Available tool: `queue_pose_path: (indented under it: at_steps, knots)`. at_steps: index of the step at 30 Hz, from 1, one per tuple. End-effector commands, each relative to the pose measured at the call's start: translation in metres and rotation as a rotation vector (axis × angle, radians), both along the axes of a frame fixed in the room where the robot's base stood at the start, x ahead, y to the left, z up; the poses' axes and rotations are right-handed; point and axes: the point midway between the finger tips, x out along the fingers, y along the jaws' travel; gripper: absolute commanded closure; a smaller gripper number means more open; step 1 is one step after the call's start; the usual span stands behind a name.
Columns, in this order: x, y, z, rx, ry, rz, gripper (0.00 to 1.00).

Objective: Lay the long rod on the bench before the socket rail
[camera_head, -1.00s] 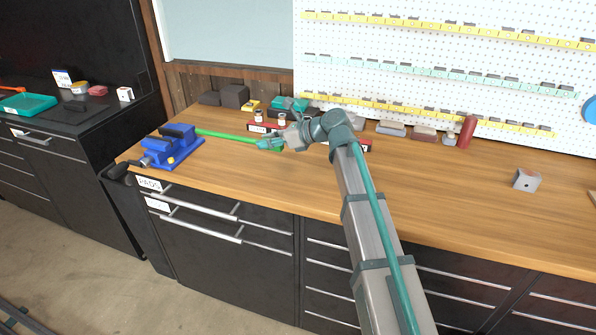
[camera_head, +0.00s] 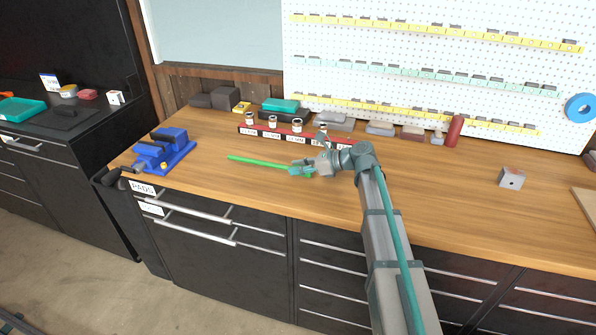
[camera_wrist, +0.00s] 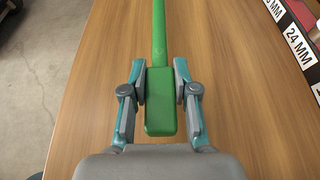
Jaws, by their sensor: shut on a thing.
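The long green rod (camera_head: 257,161) is over the wooden bench, in front of the socket rail, its free end pointing left. My gripper (camera_head: 298,168) is shut on the rod's thicker right end. In the wrist view the fingers of my gripper (camera_wrist: 160,92) flank the rod's green block-like end (camera_wrist: 160,105), and the shaft runs away from me. I cannot tell whether the rod touches the bench. The red socket rail (camera_head: 254,133) stands behind the rod, with white size labels and several sockets on it; my arm's wrist is near its right part.
A blue vise (camera_head: 172,155) sits at the bench's left end. Grey blocks and a teal item (camera_head: 281,105) stand behind the rail. A red cylinder (camera_head: 454,131) and a grey block (camera_head: 511,178) are to the right. The bench (camera_head: 420,190) is clear at centre right.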

Motion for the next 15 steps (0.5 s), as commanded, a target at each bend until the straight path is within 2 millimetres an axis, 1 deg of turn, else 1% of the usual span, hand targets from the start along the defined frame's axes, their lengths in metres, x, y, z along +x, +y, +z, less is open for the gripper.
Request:
queue_pose_path:
  at_steps: [3,6,15]
  knots:
    - [0.000,0.001,-0.012,0.000,0.002,-0.001,1.00]
    - [0.000,0.001,-0.019,0.001,0.000,-0.001,1.00]
    - [0.000,0.001,-0.021,0.001,0.000,-0.001,1.00]
